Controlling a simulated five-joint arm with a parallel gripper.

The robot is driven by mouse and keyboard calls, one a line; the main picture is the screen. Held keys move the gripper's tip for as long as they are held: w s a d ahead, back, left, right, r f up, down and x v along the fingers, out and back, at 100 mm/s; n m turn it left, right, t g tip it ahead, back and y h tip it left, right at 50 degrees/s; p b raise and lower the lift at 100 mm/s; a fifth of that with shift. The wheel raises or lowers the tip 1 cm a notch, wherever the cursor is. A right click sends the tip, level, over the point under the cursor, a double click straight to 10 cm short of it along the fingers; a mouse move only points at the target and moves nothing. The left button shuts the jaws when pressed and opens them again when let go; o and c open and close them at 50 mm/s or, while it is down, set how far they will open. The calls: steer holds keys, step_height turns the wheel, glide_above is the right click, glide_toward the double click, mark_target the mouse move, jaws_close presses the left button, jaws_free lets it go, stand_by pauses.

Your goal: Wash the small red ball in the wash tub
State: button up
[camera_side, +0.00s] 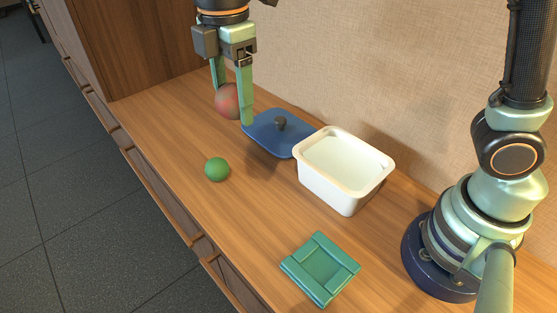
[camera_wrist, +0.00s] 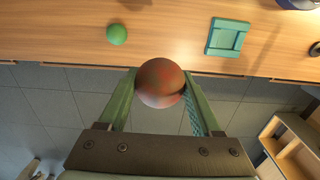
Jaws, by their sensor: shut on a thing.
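The small red ball (camera_side: 229,101) is dull red with greyish, smudged patches. My gripper (camera_side: 232,106) is shut on it and holds it in the air above the wooden counter, left of and higher than the tub. In the wrist view the ball (camera_wrist: 160,82) sits between the two green fingers. The wash tub (camera_side: 342,195) is a white rectangular box with pale contents, standing open on the counter in the side view. The tub is not visible in the wrist view.
A blue lid (camera_side: 262,138) with a dark knob lies behind the tub's left side. A green ball (camera_side: 217,169) rests on the counter near its front edge. A green square tray (camera_side: 320,268) lies in front of the tub. Counter between them is clear.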

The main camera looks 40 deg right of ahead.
mark_target(232, 86)
step_height(232, 86, up, 16)
steer(key=shift+f, duration=0.25)
stand_by(0.7)
steer(key=d+f+m, duration=1.7)
steer(key=d, duration=0.3)
steer(key=shift+w+d+f+m, duration=0.35)
steer(key=shift+m, duration=0.05)
